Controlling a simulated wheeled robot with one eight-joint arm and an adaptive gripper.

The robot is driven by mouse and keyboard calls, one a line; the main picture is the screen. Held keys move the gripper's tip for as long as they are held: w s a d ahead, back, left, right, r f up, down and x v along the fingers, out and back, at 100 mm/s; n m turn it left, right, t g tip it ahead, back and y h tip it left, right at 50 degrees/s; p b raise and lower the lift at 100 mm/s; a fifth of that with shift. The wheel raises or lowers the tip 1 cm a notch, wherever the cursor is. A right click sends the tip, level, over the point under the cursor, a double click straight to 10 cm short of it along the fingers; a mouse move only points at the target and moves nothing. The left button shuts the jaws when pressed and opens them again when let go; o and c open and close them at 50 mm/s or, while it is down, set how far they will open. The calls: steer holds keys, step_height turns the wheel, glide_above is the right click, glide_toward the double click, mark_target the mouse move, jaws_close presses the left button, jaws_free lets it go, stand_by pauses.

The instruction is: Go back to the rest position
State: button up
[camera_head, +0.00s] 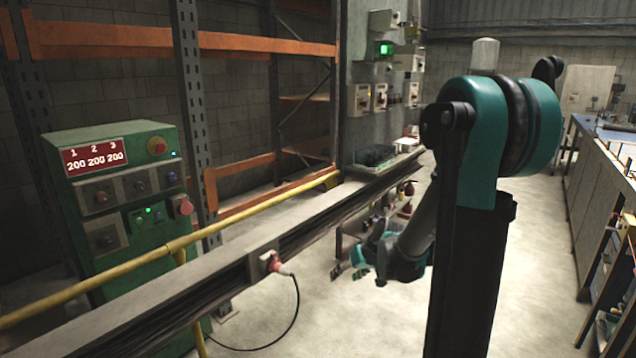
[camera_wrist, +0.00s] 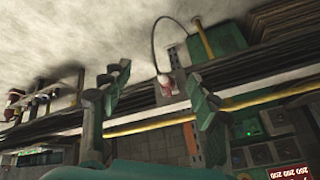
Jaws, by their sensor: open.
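My gripper (camera_head: 347,271) hangs low at the end of my teal and black arm, in the aisle to the right of the long grey rail. It is partly hidden behind my arm and small in the head view. In the wrist view my gripper (camera_wrist: 160,95) shows two green-tipped fingers spread wide apart with nothing held between them. That view is upside down. A red and white plug (camera_wrist: 167,85) on the rail appears between the fingers, in the background. The same plug (camera_head: 275,263) shows in the head view with a black cable, left of my gripper.
A green control cabinet (camera_head: 120,200) and a yellow pipe (camera_head: 150,257) stand at left beside the grey rail (camera_head: 200,292). An orange shelf rack (camera_head: 260,43) is behind. A workbench (camera_head: 600,165) lines the right side. The concrete floor between rail and bench looks clear.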

steer(key=s+d+f+m+h, duration=0.1)
steer(key=s+d, duration=0.4)
steer(key=s, duration=0.5)
steer(key=s+d+f+m+h, duration=0.1)
steer(key=s+d, duration=0.4)
steer(key=s, duration=0.6)
steer(key=m+h, duration=0.1)
steer(key=h, duration=0.1)
steer(key=shift+s+d+g+h, duration=0.2)
steer(key=shift+s+g+h, duration=0.1)
steer(key=shift+g, duration=0.1)
